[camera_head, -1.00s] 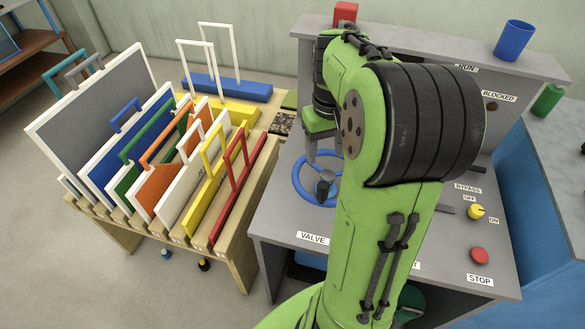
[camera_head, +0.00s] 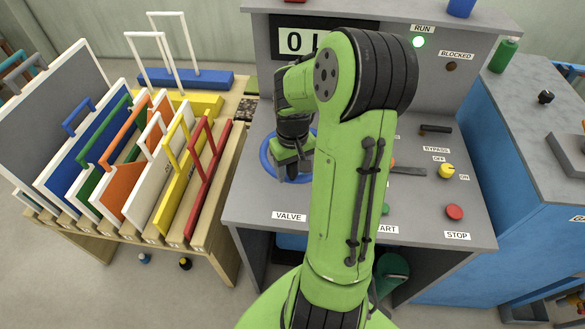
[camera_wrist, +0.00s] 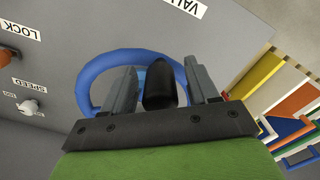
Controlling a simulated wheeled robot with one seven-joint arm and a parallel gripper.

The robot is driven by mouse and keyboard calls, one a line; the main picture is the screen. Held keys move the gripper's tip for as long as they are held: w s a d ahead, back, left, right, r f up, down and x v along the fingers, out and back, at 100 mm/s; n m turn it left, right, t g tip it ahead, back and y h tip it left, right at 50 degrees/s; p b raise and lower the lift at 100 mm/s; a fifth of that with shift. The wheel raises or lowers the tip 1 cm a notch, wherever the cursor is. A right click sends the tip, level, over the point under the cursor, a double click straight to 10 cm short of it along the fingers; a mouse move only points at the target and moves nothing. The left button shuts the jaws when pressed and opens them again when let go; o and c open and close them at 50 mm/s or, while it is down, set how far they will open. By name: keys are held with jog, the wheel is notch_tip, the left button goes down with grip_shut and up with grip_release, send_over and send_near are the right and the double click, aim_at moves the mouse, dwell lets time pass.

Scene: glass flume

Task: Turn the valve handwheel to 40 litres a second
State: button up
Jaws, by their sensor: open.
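The blue valve handwheel (camera_head: 266,158) lies on the grey console top, above the VALVE label (camera_head: 289,216). My arm hides its right part in the head view. In the wrist view the handwheel's blue rim (camera_wrist: 97,72) arches behind my fingers. My gripper (camera_head: 291,172) is over the handwheel, open. In the wrist view the dark knob of the handwheel (camera_wrist: 160,85) stands between the two fingers of my gripper (camera_wrist: 161,88), with a gap on each side. The display (camera_head: 300,42) shows "0" and a partly hidden digit; the rest is behind my arm.
A green RUN lamp (camera_head: 418,42) is lit beside a dark BLOCKED lamp (camera_head: 451,67). A yellow bypass knob (camera_head: 446,171) and red STOP button (camera_head: 454,212) are on the console's right. A rack of coloured panels (camera_head: 205,190) stands close on the left.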

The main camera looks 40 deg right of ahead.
jog(key=shift+r, duration=0.1)
jog(key=shift+c, duration=0.2)
grip_shut()
jog(key=shift+w, duration=0.1)
